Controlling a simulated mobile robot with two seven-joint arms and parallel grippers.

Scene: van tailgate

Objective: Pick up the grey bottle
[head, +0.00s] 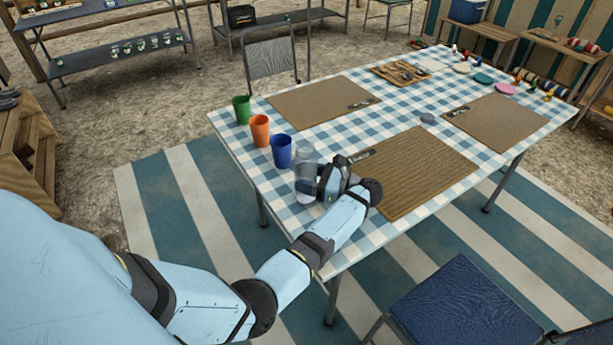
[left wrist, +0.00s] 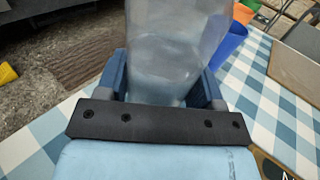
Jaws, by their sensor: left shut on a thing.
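The grey bottle (head: 304,172) is translucent and stands upright near the left edge of the checked table, next to the blue cup. In the left wrist view the bottle (left wrist: 175,50) fills the space between the two blue fingers (left wrist: 163,85). Its lower part is partly hidden by the gripper. I cannot tell whether its base touches the table. My right gripper is not in view.
Blue (head: 281,151), orange (head: 260,130) and green (head: 242,110) cups stand in a row beyond the bottle. A brown placemat (head: 420,175) lies right of my gripper. The table (head: 335,240) has a free edge in front. A blue chair (head: 455,305) stands at lower right.

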